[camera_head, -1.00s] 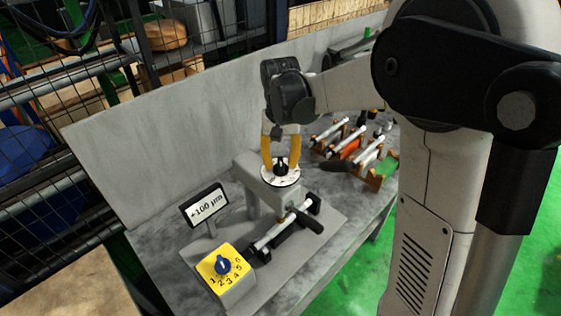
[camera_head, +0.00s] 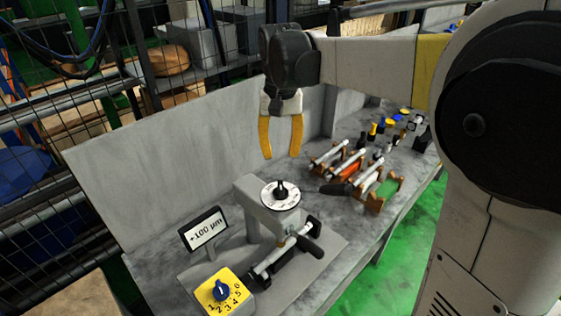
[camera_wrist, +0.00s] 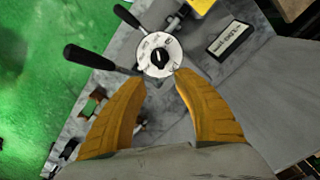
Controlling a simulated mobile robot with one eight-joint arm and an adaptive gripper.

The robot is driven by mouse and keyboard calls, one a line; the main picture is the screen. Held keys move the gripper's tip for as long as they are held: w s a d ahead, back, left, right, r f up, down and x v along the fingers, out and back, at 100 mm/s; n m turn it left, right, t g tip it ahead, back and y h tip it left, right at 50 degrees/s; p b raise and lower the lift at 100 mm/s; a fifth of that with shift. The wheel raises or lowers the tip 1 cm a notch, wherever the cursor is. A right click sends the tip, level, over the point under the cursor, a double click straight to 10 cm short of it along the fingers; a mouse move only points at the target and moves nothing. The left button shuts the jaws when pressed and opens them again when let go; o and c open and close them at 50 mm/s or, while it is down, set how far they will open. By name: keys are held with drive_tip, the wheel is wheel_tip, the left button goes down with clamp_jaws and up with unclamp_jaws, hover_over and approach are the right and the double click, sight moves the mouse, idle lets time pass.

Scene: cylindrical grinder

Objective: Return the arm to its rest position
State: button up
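My gripper (camera_head: 281,154) has two yellow fingers pointing down, spread apart with nothing between them. It hangs above and behind the grinder's round white dial (camera_head: 281,194), clear of it. In the wrist view my gripper (camera_wrist: 160,80) frames the dial (camera_wrist: 158,56), which has a black knob at its centre and lies beyond the fingertips. My arm reaches in from the right in the head view.
The grey workbench (camera_head: 350,228) carries a display (camera_head: 205,231) reading +100 µm and a yellow selector box (camera_head: 226,293) with a blue knob. Shafts on a rack (camera_head: 350,170) lie to the right. A grey wall (camera_head: 150,165) stands behind; a wire fence is at left.

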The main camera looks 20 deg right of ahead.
idle(0.4)
drive_tip(key=s+f+n+t+b, duration=0.2)
drive_tip(key=s+f+t+b, duration=0.5)
drive_tip(key=s+f+b, duration=1.1)
wheel_tip(320, 180, down, 5)
drive_tip(key=shift+s+r+n, duration=0.15)
drive_tip(key=shift+s+n, duration=0.15)
drive_tip(key=shift+s, duration=0.1)
